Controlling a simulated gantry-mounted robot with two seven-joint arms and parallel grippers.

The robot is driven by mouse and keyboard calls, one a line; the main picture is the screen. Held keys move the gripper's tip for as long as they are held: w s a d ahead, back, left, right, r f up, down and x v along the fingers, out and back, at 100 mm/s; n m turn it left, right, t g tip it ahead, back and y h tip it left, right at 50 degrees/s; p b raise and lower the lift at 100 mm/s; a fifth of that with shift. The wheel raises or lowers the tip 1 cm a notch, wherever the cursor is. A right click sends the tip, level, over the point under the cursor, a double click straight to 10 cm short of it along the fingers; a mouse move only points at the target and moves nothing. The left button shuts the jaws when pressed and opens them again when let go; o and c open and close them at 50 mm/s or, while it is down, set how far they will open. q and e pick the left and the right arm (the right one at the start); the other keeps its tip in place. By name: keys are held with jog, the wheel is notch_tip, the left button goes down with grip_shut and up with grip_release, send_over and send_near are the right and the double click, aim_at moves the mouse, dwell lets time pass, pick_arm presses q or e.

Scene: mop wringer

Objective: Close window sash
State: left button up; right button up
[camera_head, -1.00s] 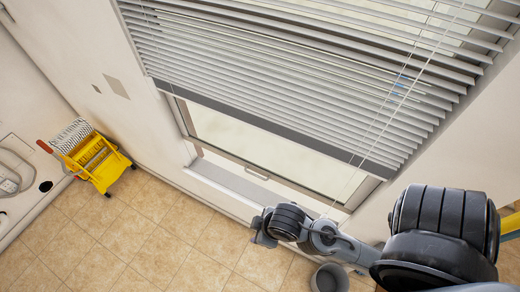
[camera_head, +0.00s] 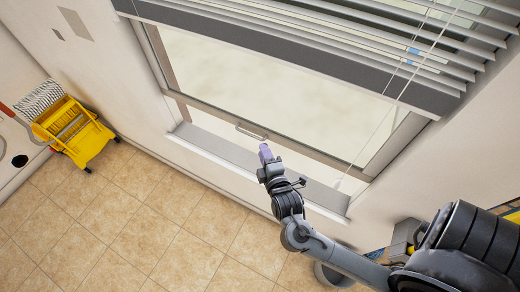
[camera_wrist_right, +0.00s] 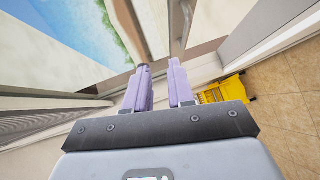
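The window sash (camera_head: 215,113) is a grey-framed pane in the head view, with a pale gap between its bottom rail and the sill (camera_head: 215,148). A small bar handle (camera_head: 252,133) sits on the bottom rail. My right gripper (camera_head: 264,147) has its purple fingertips just below the handle in the head view. In the right wrist view the fingers (camera_wrist_right: 160,72) are apart and empty, with the handle (camera_wrist_right: 181,25) beyond their tips. I cannot tell whether they touch it. My left gripper is not in view.
A grey slatted blind (camera_head: 330,68) hangs over the upper window, with thin cords (camera_head: 385,115) on the right. A yellow mop wringer (camera_head: 75,130) stands on the tiled floor at left. A grey bucket (camera_head: 330,278) is partly hidden below my right arm.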

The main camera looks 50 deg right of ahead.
notch_tip(320, 180, down, 5)
jog(key=w+b, duration=0.2)
jog(key=b, duration=0.2)
pick_arm(q)
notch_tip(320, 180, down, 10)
jog(key=b, duration=0.3)
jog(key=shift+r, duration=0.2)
pick_arm(e)
jog(key=x, duration=1)
jog(key=shift+w+f, duration=0.25)
jog(key=shift+w, duration=0.1)
grip_shut()
